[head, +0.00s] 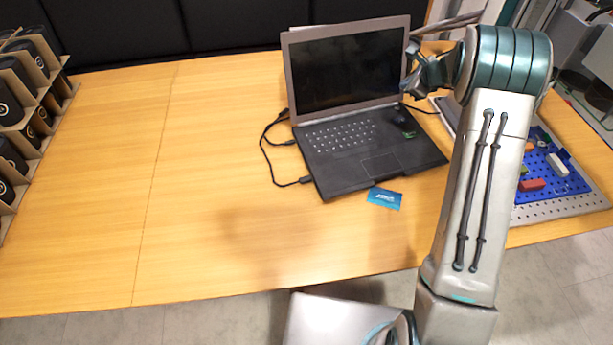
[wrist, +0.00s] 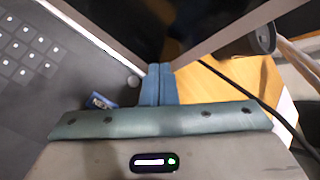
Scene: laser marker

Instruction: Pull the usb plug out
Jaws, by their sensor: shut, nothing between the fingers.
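The open laptop (head: 365,160) stands on the wooden table, dark screen upright. A black cable loops along its left side, with one plug (head: 305,180) at the left edge near the front and another cable end (head: 290,143) further back. I cannot tell which is the USB plug. My gripper (head: 408,85) is at the right edge of the screen, far from those plugs. In the wrist view my gripper (wrist: 157,84) has its fingers together and empty, beside the laptop's hinge corner. A small dark and green item (head: 408,133) lies on the laptop's right side; a small blue item shows in the wrist view (wrist: 98,101).
A blue card (head: 384,198) lies before the laptop. A perforated tray with a blue board (head: 545,170) and small parts is at the right, partly behind my arm. A rack of black items (head: 22,95) stands far left. The left table (head: 200,200) is clear. A black cable (wrist: 228,82) runs right of my fingers.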

